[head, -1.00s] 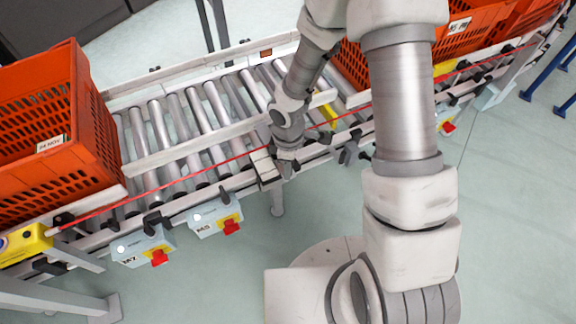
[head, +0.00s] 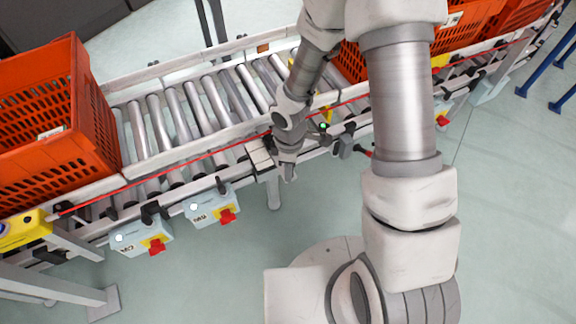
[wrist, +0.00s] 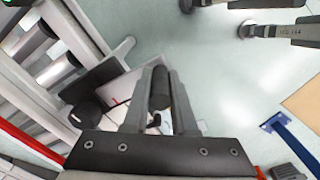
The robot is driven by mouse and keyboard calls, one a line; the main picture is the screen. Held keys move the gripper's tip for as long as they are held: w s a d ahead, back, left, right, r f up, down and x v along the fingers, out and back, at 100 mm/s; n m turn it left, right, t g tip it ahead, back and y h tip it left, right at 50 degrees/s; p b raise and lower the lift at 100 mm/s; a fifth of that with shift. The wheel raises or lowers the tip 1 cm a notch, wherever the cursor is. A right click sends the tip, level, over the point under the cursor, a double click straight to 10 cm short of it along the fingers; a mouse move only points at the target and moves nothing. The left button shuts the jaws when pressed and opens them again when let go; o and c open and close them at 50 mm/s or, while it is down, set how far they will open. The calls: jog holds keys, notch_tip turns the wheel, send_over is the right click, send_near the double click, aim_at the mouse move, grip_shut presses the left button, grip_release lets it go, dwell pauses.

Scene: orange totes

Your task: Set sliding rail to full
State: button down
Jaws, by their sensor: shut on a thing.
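The sliding rail (head: 205,146) is a long white bar lying lengthwise over the rollers, close to the conveyor's near side and the red line. My gripper (head: 287,170) is at the near edge of the conveyor, pointing down. In the wrist view my gripper (wrist: 158,105) is shut on a dark cylindrical handle (wrist: 160,86), which sits between the two grey fingers. How the handle joins the rail is hidden.
An orange tote (head: 55,110) stands at the conveyor's left end, and more totes (head: 480,25) are at the right. Control boxes with red switches (head: 212,206) hang along the near edge. A dark clamp (head: 343,146) is right of my gripper. The floor in front is clear.

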jog(key=shift+s+d, duration=0.35)
jog(key=shift+s, duration=0.4)
jog(key=c, duration=0.7)
grip_release()
jog(key=shift+c, duration=0.2)
notch_tip(320, 180, up, 17)
jog(key=p, duration=0.8)
jog(key=shift+r, duration=0.2)
